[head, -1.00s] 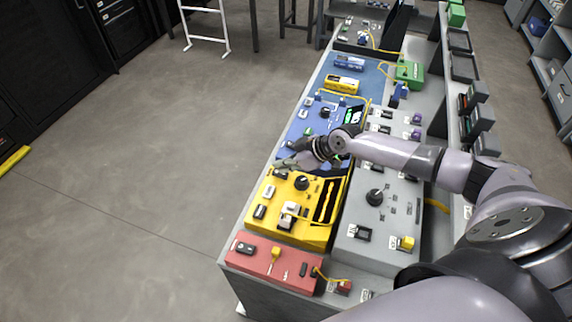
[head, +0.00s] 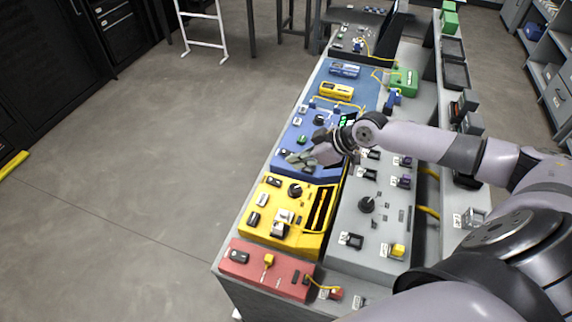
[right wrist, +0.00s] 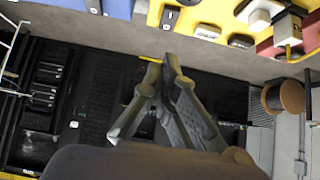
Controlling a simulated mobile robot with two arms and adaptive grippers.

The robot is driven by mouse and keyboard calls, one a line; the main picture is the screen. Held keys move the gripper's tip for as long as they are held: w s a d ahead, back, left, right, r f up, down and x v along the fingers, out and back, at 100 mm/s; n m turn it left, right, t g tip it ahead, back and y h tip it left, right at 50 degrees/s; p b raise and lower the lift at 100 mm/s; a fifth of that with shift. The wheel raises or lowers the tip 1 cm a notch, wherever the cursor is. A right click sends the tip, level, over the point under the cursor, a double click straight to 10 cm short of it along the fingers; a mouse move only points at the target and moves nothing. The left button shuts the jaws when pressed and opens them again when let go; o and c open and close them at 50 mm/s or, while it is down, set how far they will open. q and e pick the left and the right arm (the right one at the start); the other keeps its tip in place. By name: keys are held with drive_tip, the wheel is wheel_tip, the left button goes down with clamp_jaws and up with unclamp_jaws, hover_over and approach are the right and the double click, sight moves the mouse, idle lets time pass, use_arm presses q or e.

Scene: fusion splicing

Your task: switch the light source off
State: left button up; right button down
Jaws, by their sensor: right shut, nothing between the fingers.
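My right gripper (head: 292,158) is over the front part of the blue console (head: 290,134), near its border with the yellow console (head: 254,229). Its fingers are shut and empty; they also show in the right wrist view (right wrist: 163,62), pointing away over the floor. Whether they touch the blue console cannot be told. The gripper and wrist hide part of this console and its dark screen with green marks (head: 348,120). Two small handheld units, one blue (head: 345,70) and one yellow (head: 336,91), lie on the blue mat behind. Which unit is the light source is not readable. My left gripper is out of view.
A red console (head: 265,262) stands at the near end. A grey panel (head: 376,225) with a black knob (head: 367,204) lies right of the yellow console. A green box (head: 403,80) and yellow cables are farther back. Open floor (head: 140,180) lies left of the bench.

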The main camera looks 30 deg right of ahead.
drive_tip(key=v, duration=0.3)
drive_tip(key=shift+s+d+f+b, duration=0.15)
drive_tip(key=shift+b, duration=0.15)
idle(0.4)
